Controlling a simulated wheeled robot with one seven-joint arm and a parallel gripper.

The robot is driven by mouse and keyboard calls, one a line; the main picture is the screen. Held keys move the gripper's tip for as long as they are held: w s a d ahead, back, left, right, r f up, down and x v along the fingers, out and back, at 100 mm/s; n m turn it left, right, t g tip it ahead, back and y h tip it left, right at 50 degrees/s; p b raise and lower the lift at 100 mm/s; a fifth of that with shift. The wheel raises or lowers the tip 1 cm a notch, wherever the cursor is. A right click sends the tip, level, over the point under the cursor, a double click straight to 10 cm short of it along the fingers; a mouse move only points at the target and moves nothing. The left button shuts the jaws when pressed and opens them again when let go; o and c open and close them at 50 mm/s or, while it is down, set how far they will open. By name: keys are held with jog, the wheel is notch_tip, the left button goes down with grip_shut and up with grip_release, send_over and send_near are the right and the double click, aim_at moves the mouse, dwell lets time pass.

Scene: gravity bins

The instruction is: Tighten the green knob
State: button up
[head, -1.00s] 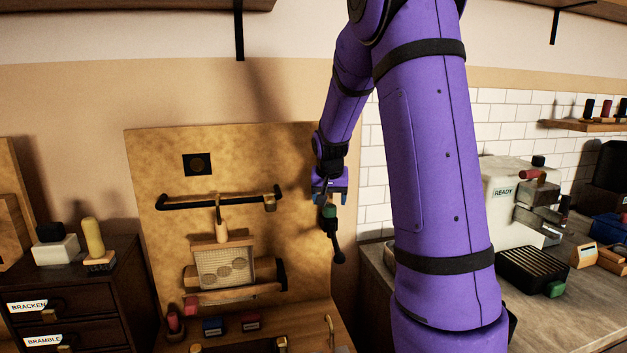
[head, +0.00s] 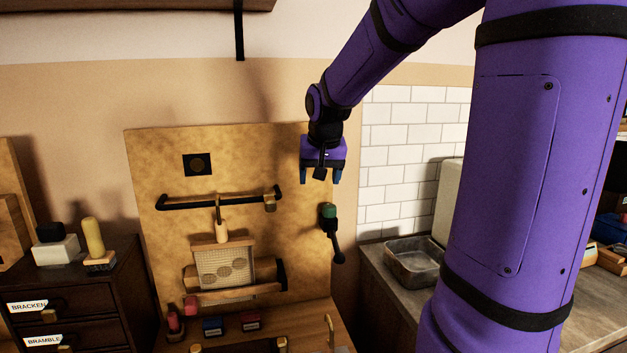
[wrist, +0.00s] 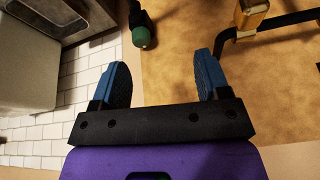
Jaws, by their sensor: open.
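The green knob (head: 329,210) is on the right side of the tan upright board (head: 170,225), with a black lever hanging down from it. My gripper (head: 320,180) is above the knob in the head view, fingers pointing down, apart from it. In the wrist view the green knob (wrist: 142,36) lies beyond my open blue fingers (wrist: 160,82), between them and nearer the left one. Nothing is between the fingers.
A black rail (head: 215,199) with a hanging wooden-handled piece runs across the board left of my gripper. A metal basin (head: 413,262) sits on the right counter. Small coloured blocks (head: 213,325) stand on the ledge below.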

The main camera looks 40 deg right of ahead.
jog(key=s+a+r+n+y, duration=0.1)
jog(key=s+a+r+n, duration=0.1)
jog(key=s+a, duration=0.6)
jog(key=shift+s+a+r+n+t, duration=0.3)
jog(key=shift+a+r+n+t, duration=0.1)
jog(key=shift+a+n, duration=0.15)
